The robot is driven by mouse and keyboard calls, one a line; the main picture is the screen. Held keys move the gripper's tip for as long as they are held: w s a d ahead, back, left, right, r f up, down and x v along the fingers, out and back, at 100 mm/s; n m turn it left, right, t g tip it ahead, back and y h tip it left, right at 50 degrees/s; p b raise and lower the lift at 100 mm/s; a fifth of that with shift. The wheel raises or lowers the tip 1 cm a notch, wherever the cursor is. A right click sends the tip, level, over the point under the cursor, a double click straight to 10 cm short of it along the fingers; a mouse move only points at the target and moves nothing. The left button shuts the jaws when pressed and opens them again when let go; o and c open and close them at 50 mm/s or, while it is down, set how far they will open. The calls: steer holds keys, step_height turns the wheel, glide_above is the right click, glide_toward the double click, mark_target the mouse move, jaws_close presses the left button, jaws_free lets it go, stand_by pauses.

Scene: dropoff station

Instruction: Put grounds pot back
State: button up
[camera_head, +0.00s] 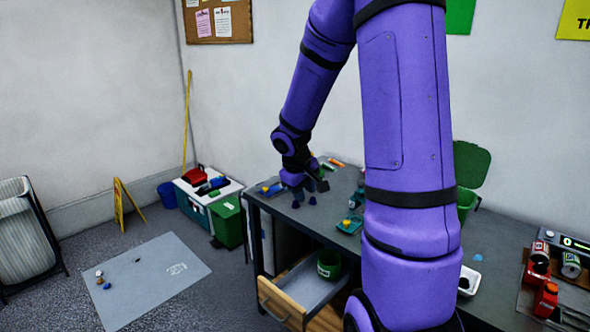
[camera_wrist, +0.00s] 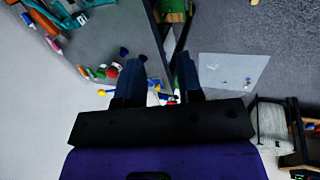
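A dark green pot with a pale label, which looks like the grounds pot (camera_head: 329,264), stands upright in the open drawer (camera_head: 286,302) under the table (camera_head: 340,208). My gripper (camera_head: 307,182) is above the far left part of the table, up and to the left of the pot, and apart from it. In the wrist view, my gripper's two dark blue fingers (camera_wrist: 161,66) are spread with nothing held between them.
Two small dark blue things (camera_head: 296,204) lie on the table below my gripper. A blue-green item (camera_head: 350,224) lies near the table's front edge. A green bin (camera_head: 228,222) and a white-topped chest (camera_head: 206,186) stand left. A grey mat (camera_head: 150,278) lies on the floor.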

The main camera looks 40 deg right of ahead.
steer(key=s+a+r+t, duration=0.1)
steer(key=s+a+r, duration=0.3)
steer(key=a+r, duration=0.25)
steer(key=s+a+r+t, duration=0.1)
steer(key=s+a+r, duration=0.3)
steer(key=a+r, duration=0.3)
steer(key=s+a+r+t+y, duration=0.1)
steer(key=s+a+r+y, duration=0.1)
steer(key=s, duration=0.4)
steer(key=s+a+r+t+y, duration=0.1)
steer(key=s+a+r, duration=0.3)
steer(key=s+a, duration=0.1)
steer(key=shift+s+a+r+y, duration=0.2)
steer(key=shift+s+a+y, duration=0.2)
steer(key=shift+a, duration=0.15)
